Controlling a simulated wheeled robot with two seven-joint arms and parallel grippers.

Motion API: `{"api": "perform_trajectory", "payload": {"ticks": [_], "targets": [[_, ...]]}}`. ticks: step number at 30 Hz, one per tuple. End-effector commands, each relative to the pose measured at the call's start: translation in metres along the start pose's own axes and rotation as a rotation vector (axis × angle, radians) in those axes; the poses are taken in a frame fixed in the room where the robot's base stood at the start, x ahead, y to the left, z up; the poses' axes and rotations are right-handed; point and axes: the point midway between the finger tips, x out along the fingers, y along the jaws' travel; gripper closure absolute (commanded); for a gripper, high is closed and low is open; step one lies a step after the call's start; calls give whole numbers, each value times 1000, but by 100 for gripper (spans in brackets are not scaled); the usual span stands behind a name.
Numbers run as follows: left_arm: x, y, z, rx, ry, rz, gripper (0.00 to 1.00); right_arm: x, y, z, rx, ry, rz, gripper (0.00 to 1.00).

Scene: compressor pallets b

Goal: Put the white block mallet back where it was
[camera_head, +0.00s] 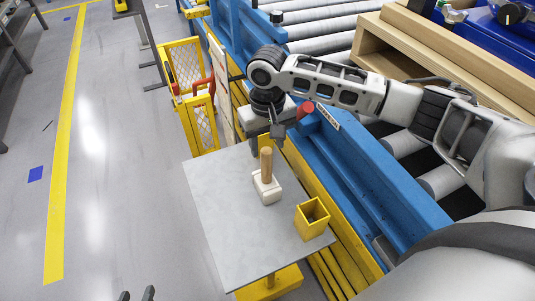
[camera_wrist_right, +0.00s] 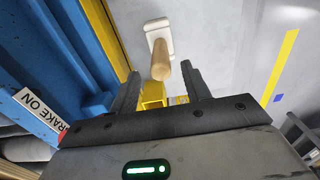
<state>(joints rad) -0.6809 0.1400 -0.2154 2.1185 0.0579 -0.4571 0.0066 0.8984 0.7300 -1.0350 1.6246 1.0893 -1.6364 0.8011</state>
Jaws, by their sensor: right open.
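The white block mallet stands head-down on the grey table, its white head (camera_head: 267,189) flat on the top and its wooden handle (camera_head: 266,164) pointing up. In the right wrist view the mallet head (camera_wrist_right: 158,33) and handle lie beyond the fingertips. My right gripper (camera_head: 277,131) is above the handle's top, apart from it; in its wrist view its fingers (camera_wrist_right: 160,86) are spread with nothing held between them. My left gripper (camera_head: 136,295) shows only as two separated fingertips at the bottom edge, empty and away from the table.
An open-topped yellow square holder (camera_head: 312,217) stands on the grey table (camera_head: 222,205), right of the mallet, and looks empty inside. The blue conveyor frame (camera_head: 365,170) runs along the table's right side. A yellow mesh guard (camera_head: 198,110) stands behind.

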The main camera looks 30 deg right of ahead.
Motion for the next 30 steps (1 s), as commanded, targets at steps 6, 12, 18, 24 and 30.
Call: {"api": "perform_trajectory", "payload": {"ticks": [6, 12, 18, 24, 30], "targets": [[-1, 0, 2, 6, -11, -2, 64, -39, 0, 0, 0, 1, -1, 53], [-1, -1, 0, 11, -7, -3, 64, -52, 0, 0, 0, 0, 1, 53], [0, -1, -1, 12, -6, -3, 64, -52, 0, 0, 0, -1, 1, 53], [-1, -1, -1, 12, -5, -3, 64, -52, 0, 0, 0, -1, 0, 53], [-3, -1, -4, 13, -4, -3, 64, -45, -9, 2, -21, 10, -24, 53]]}}
